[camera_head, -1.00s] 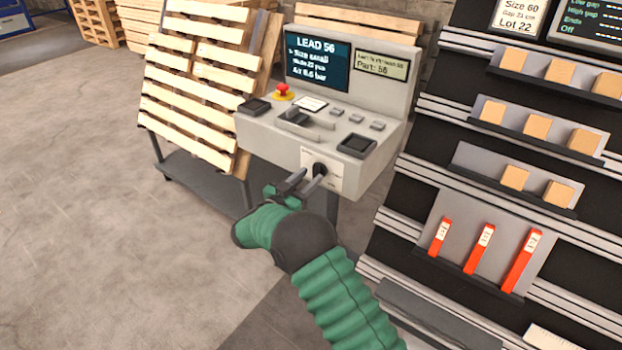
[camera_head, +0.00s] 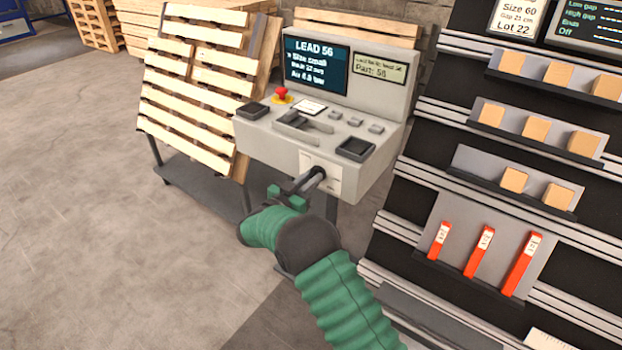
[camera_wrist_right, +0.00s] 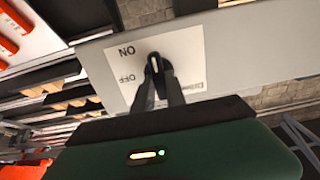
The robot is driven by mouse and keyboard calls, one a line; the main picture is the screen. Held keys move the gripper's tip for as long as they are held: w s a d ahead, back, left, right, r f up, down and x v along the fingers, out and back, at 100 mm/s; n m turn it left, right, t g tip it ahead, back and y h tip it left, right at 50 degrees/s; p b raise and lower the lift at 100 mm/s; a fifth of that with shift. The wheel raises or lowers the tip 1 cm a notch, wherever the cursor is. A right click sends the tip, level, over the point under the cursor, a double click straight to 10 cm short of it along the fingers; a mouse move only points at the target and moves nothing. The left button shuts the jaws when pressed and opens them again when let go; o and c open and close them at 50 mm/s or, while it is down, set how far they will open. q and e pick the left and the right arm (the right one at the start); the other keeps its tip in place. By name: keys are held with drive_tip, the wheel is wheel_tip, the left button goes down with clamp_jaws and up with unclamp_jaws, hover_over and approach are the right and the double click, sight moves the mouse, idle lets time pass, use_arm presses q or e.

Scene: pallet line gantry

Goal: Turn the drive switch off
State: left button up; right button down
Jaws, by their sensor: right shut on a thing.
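The drive switch (camera_head: 318,173) is a black rotary knob on a pale label plate (camera_head: 336,180) on the front of the grey control console (camera_head: 268,137). My right gripper (camera_head: 314,177) reaches it from the front and is shut on the knob. In the right wrist view the knob (camera_wrist_right: 155,64) sits between the two fingertips (camera_wrist_right: 157,76), and the label plate (camera_wrist_right: 190,56) reads ON and OFF, upside down. The fingers partly hide the knob in the head view. My left gripper is not in view.
A shelf rack (camera_head: 480,150) with wooden blocks and red pieces stands close on the right. Pallets (camera_head: 195,85) lean at left. Floor at left is clear.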

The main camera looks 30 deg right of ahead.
drive_tip(key=shift+r+n+p, duration=0.2)
drive_tip(key=shift+n+p, duration=0.1)
drive_tip(key=shift+p, duration=0.35)
drive_tip(key=n+p, duration=0.4)
drive_tip(key=p, duration=0.2)
drive_tip(key=shift+w+a+r, duration=0.1)
drive_tip(key=shift+w, duration=0.05)
drive_tip(key=n+p, duration=0.1)
drive_tip(key=n, duration=0.2)
drive_tip(key=shift+w+p, duration=0.1)
drive_tip(key=shift+p, duration=0.3)
drive_tip(key=n, duration=0.3)
drive_tip(key=n+p, duration=0.1)
drive_tip(key=n, duration=0.2)
drive_tip(key=f+n+p, duration=0.1)
drive_tip(key=n, duration=0.3)
drive_tip(key=shift+w+a, duration=0.15)
drive_tip(key=shift+f+n, duration=0.1)
drive_tip(key=shift+n, duration=0.2)
